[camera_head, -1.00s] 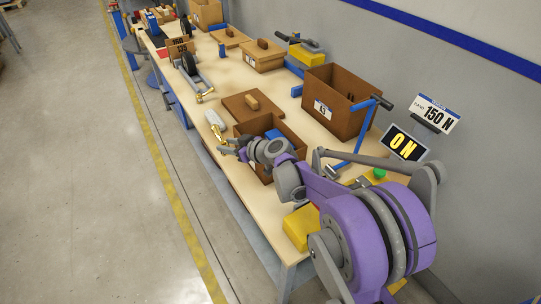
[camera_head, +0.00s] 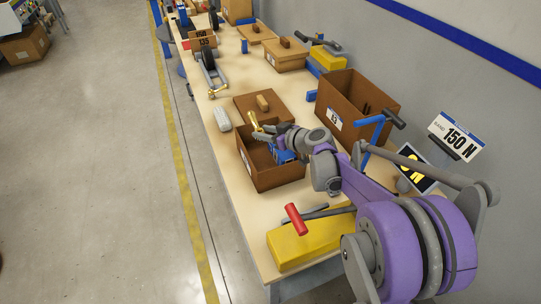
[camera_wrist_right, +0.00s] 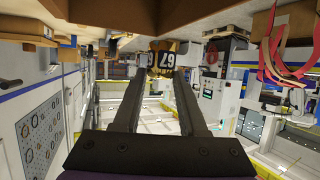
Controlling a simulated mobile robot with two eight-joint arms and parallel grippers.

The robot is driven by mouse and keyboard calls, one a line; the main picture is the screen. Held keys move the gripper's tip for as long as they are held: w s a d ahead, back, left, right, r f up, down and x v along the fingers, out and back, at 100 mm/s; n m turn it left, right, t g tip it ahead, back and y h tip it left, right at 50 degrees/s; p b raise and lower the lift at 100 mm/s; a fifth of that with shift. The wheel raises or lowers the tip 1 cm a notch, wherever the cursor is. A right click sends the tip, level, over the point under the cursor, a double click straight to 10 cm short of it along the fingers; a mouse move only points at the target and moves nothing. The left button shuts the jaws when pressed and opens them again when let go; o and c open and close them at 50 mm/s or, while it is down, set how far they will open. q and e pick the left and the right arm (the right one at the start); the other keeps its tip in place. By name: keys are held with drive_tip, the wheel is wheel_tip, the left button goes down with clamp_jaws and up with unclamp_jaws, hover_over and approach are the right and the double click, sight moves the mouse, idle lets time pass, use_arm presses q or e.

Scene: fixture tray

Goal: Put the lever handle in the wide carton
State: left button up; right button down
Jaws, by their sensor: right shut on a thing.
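My right gripper (camera_head: 261,135) is shut on a brass-coloured piece (camera_head: 255,122), which looks like the lever handle. It is held above the far rim of the low open brown carton (camera_head: 277,180), which seems to be the wide carton. In the right wrist view the fingers (camera_wrist_right: 160,82) close on the brass piece (camera_wrist_right: 166,60), which bears a dark tag reading 67. Part of the carton's inside is hidden by my right arm. My left gripper is not in view.
A taller open carton (camera_head: 342,108) stands at the right behind, with a blue frame (camera_head: 369,134) beside it. A flat brown lid (camera_head: 250,107) lies beyond the low carton. A pale block (camera_head: 222,120) lies left. A yellow block (camera_head: 296,243) with a red-handled lever stands nearest.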

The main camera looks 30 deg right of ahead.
wheel_tip(320, 180, down, 8)
drive_tip(key=shift+b, duration=0.4)
drive_tip(key=shift+f+b, duration=0.3)
drive_tip(key=shift+f, duration=0.15)
drive_tip(key=shift+f, duration=0.15)
drive_tip(key=shift+c, duration=2.3)
unclamp_jaws()
